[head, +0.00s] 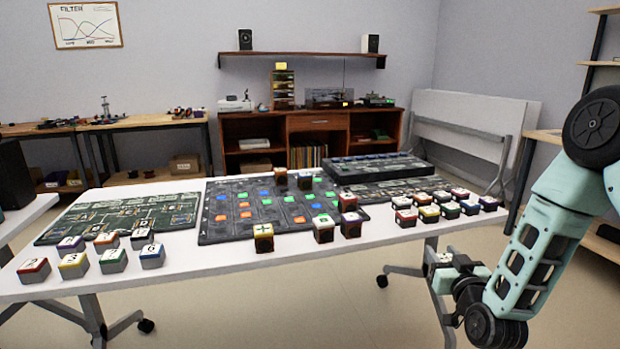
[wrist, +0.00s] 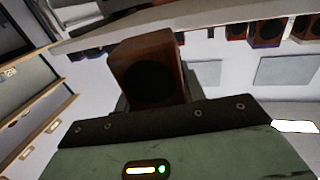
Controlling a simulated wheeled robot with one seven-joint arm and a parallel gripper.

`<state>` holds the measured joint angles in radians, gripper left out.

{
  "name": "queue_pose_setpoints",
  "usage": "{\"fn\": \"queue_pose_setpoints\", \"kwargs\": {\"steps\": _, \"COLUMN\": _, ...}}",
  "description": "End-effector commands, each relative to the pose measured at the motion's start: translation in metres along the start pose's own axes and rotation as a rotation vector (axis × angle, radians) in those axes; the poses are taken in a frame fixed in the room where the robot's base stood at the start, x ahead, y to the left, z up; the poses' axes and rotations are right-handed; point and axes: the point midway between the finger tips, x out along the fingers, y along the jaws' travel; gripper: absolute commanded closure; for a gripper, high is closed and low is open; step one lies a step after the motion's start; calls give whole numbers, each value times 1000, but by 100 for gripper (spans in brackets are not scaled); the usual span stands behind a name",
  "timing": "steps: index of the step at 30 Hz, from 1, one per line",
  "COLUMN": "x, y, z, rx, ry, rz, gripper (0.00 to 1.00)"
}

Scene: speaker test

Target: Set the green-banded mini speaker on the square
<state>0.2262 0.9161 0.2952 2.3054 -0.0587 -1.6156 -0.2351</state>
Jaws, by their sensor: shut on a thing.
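My gripper (head: 445,268) is low at the right, beside the table's right front edge in the head view. In the wrist view it is shut on a small brown wooden box speaker (wrist: 147,68) with a dark round cone. The colour of its band cannot be made out. A mini speaker with a green-marked top (head: 323,228) stands at the front edge of the dark board (head: 215,232), between a yellow-banded one (head: 263,238) and a dark red one (head: 350,224). The board bears blue, orange and green squares; which one is meant cannot be told.
Several mini speakers with coloured bands crowd the table's right side (head: 429,213) and left front (head: 74,264). A raised dark panel (head: 376,168) stands at the back right. Bare white tabletop (head: 200,258) shows along the front.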

Motion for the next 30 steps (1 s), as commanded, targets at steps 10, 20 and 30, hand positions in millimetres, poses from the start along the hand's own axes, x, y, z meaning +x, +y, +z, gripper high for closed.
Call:
{"fn": "queue_pose_setpoints", "kwargs": {"steps": 10, "x": -6, "y": 19, "z": -25, "rx": -1, "ry": -2, "rz": 16, "gripper": 85}}
{"fn": "queue_pose_setpoints", "kwargs": {"steps": 20, "x": -6, "y": 18, "z": -89, "rx": -3, "ry": -5, "rz": 14, "gripper": 85}}
{"fn": "queue_pose_setpoints", "kwargs": {"steps": 30, "x": -6, "y": 18, "z": -164, "rx": -2, "ry": -4, "rz": 15, "gripper": 85}}
